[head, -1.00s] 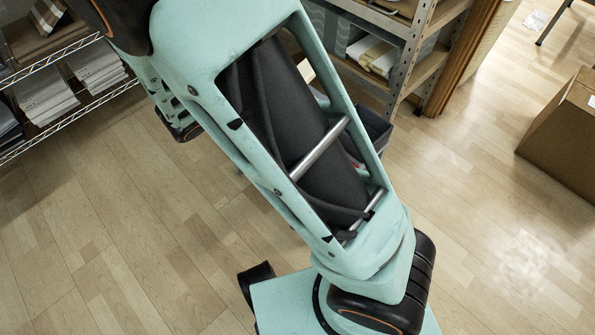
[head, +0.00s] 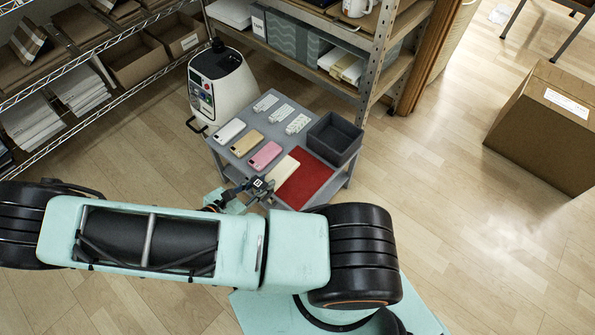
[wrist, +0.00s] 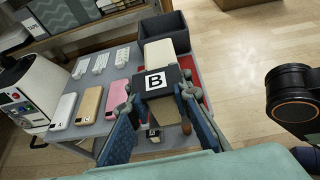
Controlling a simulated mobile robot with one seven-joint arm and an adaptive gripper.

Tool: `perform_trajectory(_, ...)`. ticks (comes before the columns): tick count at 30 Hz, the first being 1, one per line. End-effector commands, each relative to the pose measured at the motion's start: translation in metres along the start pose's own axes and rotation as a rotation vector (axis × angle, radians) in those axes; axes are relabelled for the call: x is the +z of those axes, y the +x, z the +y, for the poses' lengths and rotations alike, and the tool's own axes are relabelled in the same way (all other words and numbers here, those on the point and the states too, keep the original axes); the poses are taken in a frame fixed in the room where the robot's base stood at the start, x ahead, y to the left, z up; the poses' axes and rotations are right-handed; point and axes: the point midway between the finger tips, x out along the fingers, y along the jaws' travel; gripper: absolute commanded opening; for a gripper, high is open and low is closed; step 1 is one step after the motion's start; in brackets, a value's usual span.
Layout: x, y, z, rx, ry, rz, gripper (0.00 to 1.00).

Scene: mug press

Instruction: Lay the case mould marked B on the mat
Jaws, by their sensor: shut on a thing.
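The case mould marked B is a cream slab (head: 284,170) with a black end that bears a white B label (wrist: 156,81). My gripper (wrist: 158,92) is shut on the black end, one finger on each side. The cream part (wrist: 158,52) points away from my gripper. The red mat (head: 305,184) lies on the grey table, and in the head view the mould overlaps its left side. Red also shows right of the mould in the wrist view (wrist: 207,92). I cannot tell whether the mould touches the mat or hangs above it.
White, gold and pink phone cases (head: 266,155) lie left of the mould, with several small white pieces (head: 281,112) behind. A dark open bin (head: 334,138) stands behind the mat. A white machine (head: 222,82) is left of the table. Shelves stand behind; a carton (head: 545,128) is at right.

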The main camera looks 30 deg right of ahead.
Motion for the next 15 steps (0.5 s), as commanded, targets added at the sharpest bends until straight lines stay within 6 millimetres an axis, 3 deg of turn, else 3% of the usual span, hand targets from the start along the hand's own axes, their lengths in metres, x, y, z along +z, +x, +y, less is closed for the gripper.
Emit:
perform_trajectory(6,-0.011,0.014,-0.025,-0.035,0.015,-0.003,0.0)
perform_trajectory(11,-0.016,0.036,-0.023,-0.04,0.018,-0.004,0.0)
perform_trajectory(15,-0.018,0.073,-0.014,-0.042,0.018,-0.005,0.0)
